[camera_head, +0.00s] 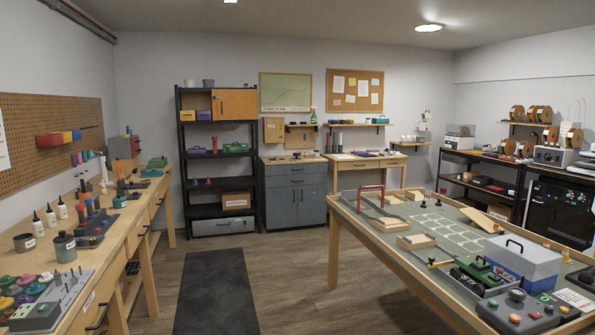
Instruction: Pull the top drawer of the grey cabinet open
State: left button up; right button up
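The grey cabinet (293,206) stands against the back wall, right of the black shelf unit. It has a wooden top, drawers in its upper part and doors below. Its top drawer (283,170) looks flush with the front, so it appears shut; its handle is small and hard to make out at this distance. Neither my left nor my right gripper shows in the head view.
A dark mat (217,291) lies on the wooden floor. A long workbench (132,226) runs along the left. A large wooden-rimmed table (345,213) with a crawler course stands at right. The floor before the cabinet looks clear. A black shelf unit (181,180) adjoins the cabinet.

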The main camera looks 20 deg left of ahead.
aim_at(270, 170)
jog(key=i+j+u, duration=0.2)
jog(key=i, duration=0.2)
jog(key=i+u, duration=0.2)
jog(key=i, duration=0.15)
jog(key=i+j+u, duration=0.1)
jog(key=i+u, duration=0.2)
jog(key=i, duration=7)
jog(key=l, duration=0.1)
